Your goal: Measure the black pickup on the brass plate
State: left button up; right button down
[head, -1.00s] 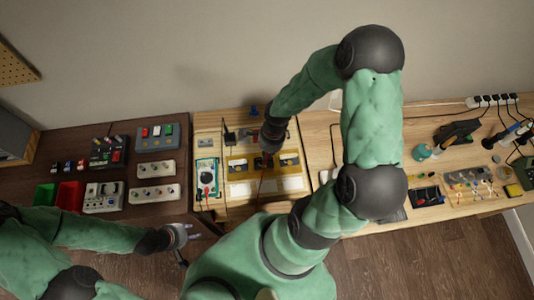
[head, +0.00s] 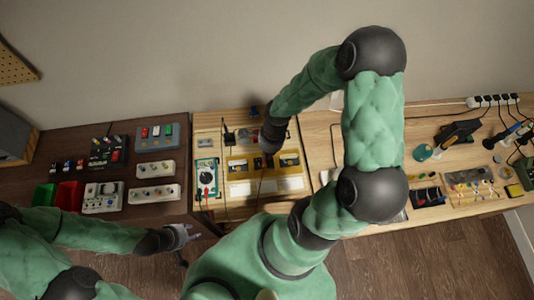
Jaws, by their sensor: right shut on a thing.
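The brass plate (head: 251,170) lies on the light middle bench. I cannot tell whether the probe touches anything. A teal multimeter (head: 205,177) lies left of the plate, with leads at its lower end. My left gripper (head: 187,235) is off the bench's front edge, away from the plate; its opening is unclear.
The dark left bench holds several pedals and boxes (head: 107,152), a green bin (head: 44,195) and a red bin (head: 69,194). The right bench (head: 340,135) carries tools and a power strip (head: 492,101). Thin cables cross the middle bench.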

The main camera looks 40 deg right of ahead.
jog(key=shift+f+b, duration=0.55)
jog(key=shift+b, duration=0.05)
dwell(0.5)
dwell(3.1)
jog(key=shift+r+p, duration=1.75)
jog(key=shift+r, duration=1.3)
